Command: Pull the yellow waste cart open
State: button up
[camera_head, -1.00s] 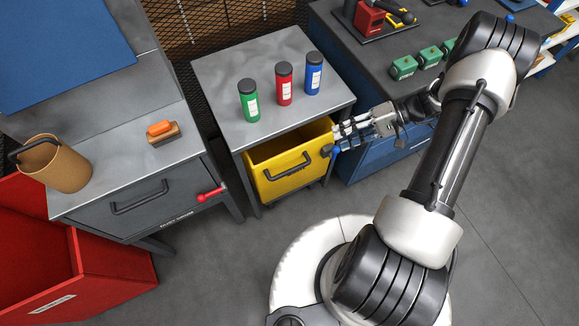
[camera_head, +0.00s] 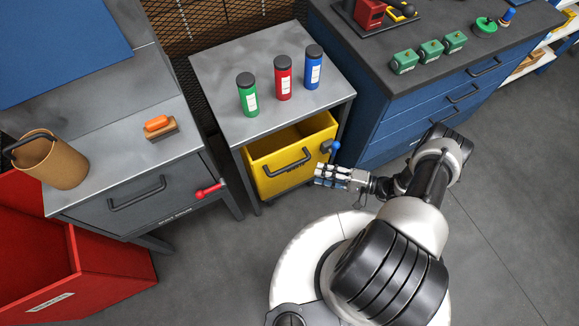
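The yellow waste cart (camera_head: 268,184) stands under the small grey table, its front near the table's front edge and part of its open top showing. A dark bar handle (camera_head: 287,166) is on its front face. A blue-knobbed part (camera_head: 331,146) sits at the cart's front right corner. My gripper (camera_head: 317,175) is in front of and to the right of the cart, its fingers pointing left toward the handle. It looks apart from the handle and holds nothing that I can see. The gap between its fingers cannot be made out.
Green, red and blue bottles stand on the grey table (camera_head: 215,75). A grey drawer bench (camera_head: 90,200) with a red lever (camera_head: 209,190) is at left, beside a red bin (camera_head: 110,262). A blue drawer cabinet (camera_head: 400,120) is at right. Floor in front of the cart is partly free.

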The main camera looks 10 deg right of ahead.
aim_at(290, 166)
jog(key=b+x, duration=0.1)
jog(key=x, duration=1.1)
jog(key=shift+w+a+b, duration=0.1)
jog(key=shift+a+b, duration=0.15)
jog(key=shift+b, duration=0.15)
jog(key=shift+c, duration=0.5)
grip_shut()
